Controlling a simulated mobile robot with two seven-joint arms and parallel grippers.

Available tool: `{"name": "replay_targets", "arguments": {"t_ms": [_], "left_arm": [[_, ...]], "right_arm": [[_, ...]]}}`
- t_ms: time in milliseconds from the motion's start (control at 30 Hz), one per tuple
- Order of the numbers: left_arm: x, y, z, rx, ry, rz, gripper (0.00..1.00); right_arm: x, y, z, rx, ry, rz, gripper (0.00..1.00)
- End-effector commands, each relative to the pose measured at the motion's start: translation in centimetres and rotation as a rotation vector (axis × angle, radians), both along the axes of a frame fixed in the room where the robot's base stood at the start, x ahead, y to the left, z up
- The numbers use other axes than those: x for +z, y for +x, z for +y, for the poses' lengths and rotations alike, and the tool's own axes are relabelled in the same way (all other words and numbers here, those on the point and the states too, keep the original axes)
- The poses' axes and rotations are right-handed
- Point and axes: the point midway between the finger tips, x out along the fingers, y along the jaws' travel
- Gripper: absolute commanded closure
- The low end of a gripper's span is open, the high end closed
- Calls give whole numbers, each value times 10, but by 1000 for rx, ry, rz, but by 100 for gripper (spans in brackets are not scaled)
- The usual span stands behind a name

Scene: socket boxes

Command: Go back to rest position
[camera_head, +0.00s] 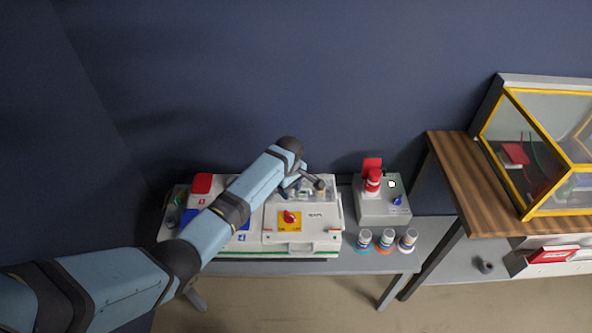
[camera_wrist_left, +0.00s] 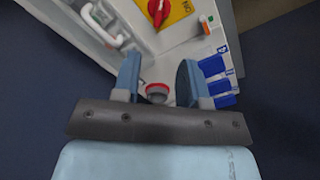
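My left arm reaches in from the left in the head view, and its gripper (camera_head: 304,187) is above the back part of the white socket box (camera_head: 322,238). In the left wrist view the two blue fingers of the left gripper (camera_wrist_left: 159,76) are spread apart. A round red part with a grey rim (camera_wrist_left: 157,90) shows in the gap between them, and no grip on it is visible. The box carries a red rotary switch on a yellow plate (camera_head: 290,219), also seen in the left wrist view (camera_wrist_left: 160,9). My right gripper is in neither view.
A grey box (camera_head: 382,209) with a red switch and green button stands right of the socket box. Several small capped jars (camera_head: 385,241) stand in front of it on the grey table (camera_head: 350,262). A wooden table (camera_head: 462,190) with a yellow-framed case (camera_head: 541,150) stands at right.

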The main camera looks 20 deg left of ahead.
Motion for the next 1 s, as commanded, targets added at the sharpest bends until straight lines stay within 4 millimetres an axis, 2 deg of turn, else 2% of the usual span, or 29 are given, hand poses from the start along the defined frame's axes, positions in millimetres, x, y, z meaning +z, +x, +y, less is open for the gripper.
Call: {"name": "replay_targets", "arguments": {"t_ms": [233,367,500,667,833,1000], "left_arm": [[-4,-4,-1,-16,-5,-10,61],[-27,-28,-4,-113,-28,-70,61],[-58,-78,-8,-315,-53,-213,61],[-73,-142,-11,-560,-36,-411,61],[-63,-214,-8,-804,47,-619,61],[-28,-283,-3,-1020,190,-808,61]], "right_arm": [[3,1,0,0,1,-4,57],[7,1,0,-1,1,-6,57],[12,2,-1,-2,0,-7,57],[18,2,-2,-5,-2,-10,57],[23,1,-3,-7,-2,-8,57],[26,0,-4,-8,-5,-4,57]]}}
